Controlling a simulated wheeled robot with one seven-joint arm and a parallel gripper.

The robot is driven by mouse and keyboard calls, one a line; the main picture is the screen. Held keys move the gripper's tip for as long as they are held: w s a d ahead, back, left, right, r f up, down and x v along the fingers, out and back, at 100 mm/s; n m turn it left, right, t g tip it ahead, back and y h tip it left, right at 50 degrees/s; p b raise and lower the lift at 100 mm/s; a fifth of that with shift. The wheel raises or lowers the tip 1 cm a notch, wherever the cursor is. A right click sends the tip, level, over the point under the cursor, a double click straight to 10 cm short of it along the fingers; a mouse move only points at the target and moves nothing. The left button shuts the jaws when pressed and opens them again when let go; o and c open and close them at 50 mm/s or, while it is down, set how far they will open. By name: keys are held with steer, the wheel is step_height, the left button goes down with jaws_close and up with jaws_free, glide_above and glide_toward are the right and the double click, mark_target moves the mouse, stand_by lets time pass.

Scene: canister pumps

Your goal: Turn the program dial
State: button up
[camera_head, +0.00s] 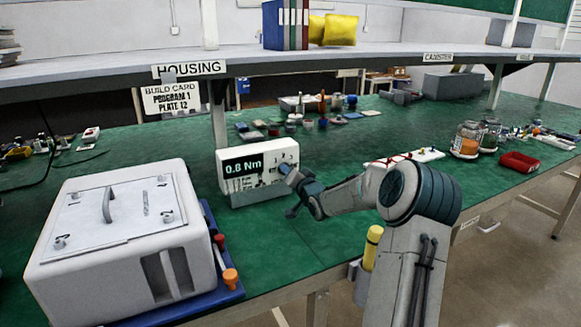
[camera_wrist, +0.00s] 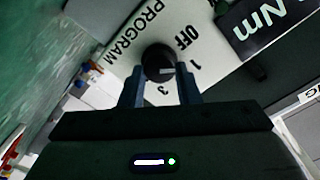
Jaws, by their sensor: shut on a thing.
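The program dial (camera_wrist: 156,60) is a round black knob on the white control unit (camera_head: 238,196). My gripper (camera_wrist: 160,78) is shut on the dial, one finger at each side. In the wrist view "OFF", "1" and "3" are printed around the dial, with "PROGRAM" beside it. The dial's pale mark points right, near the "1"; its exact setting is hard to tell. A finger hides the spot between "1" and "3". The unit's display (camera_head: 243,167) reads "0.6 Nm". In the head view my gripper (camera_head: 287,171) hides the dial.
A build card (camera_head: 171,97) under the shelf reads "PROGRAM 1, PLATE 12". A large white housing (camera_head: 115,225) stands on a blue tray (camera_head: 222,285) to the left.

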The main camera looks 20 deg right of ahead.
steer(key=shift+f+m+p, duration=0.1)
steer(key=shift+m+p, duration=0.2)
steer(key=shift+m, duration=0.2)
steer(key=o, duration=1)
steer(key=shift+c, duration=0.2)
steer(key=s, duration=0.7)
steer(key=shift+s+d, duration=0.15)
steer(key=shift+s, duration=0.15)
